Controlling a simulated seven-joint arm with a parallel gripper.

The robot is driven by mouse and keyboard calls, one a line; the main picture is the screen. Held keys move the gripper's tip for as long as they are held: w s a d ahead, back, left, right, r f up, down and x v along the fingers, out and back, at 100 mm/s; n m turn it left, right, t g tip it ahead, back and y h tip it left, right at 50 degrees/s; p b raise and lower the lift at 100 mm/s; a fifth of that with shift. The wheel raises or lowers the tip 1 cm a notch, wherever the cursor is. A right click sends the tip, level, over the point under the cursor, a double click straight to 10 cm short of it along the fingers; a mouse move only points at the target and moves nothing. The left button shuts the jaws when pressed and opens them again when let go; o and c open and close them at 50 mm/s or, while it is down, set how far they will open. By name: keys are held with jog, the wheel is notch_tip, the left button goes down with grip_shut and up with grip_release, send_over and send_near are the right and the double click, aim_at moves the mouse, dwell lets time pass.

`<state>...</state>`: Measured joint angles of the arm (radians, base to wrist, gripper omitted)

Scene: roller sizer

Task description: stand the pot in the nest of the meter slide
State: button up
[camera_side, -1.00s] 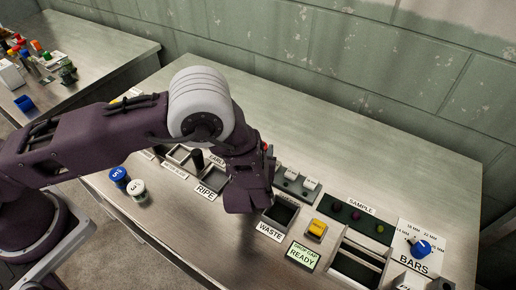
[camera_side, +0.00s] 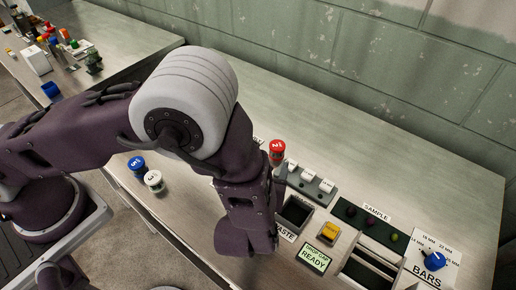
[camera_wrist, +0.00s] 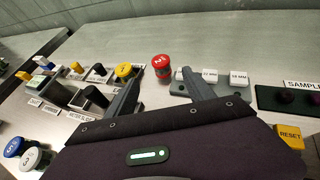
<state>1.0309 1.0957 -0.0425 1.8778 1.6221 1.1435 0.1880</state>
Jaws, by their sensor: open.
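Several numbered pots are in view. A red-capped pot marked 2 (camera_side: 277,152) stands upright beside the left end of the grey strip with white blocks. It also shows in the wrist view (camera_wrist: 162,68), beyond and between my fingertips. A blue-capped pot marked 5 (camera_side: 137,164) and a white-capped pot marked 3 (camera_side: 154,181) stand together at the bench's front left. My gripper (camera_wrist: 160,78) is open, with nothing between its fingers. My arm hides its fingers in the side view.
The grey strip carries white blocks marked in MM (camera_wrist: 239,78). A waste opening (camera_side: 296,210), yellow reset button (camera_side: 329,231), READY display (camera_side: 315,259) and BARS knob (camera_side: 434,259) lie to the right.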

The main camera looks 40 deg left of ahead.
jog(key=s+a+r+n+g+y, duration=0.1)
jog(key=s+a+r+n+g, duration=0.3)
jog(key=a+r+n, duration=0.45)
jog(key=s+a+r+n+g+y, duration=0.2)
jog(key=s+a+r+n+g, duration=0.15)
jog(key=a+r+n, duration=0.5)
jog(key=s+r+n+h, duration=0.7)
jog(key=s+r+n, duration=0.1)
jog(key=s+n, duration=0.5)
jog(key=shift+s+n+t, duration=0.35)
jog(key=shift+n+t, duration=0.05)
jog(key=shift+t, duration=0.05)
jog(key=shift+o, duration=0.5)
jog(key=shift+s+d+r+n+h, duration=0.2)
jog(key=shift+d+n+h, duration=0.1)
jog(key=shift+d+h, duration=0.15)
jog(key=shift+w, duration=0.15)
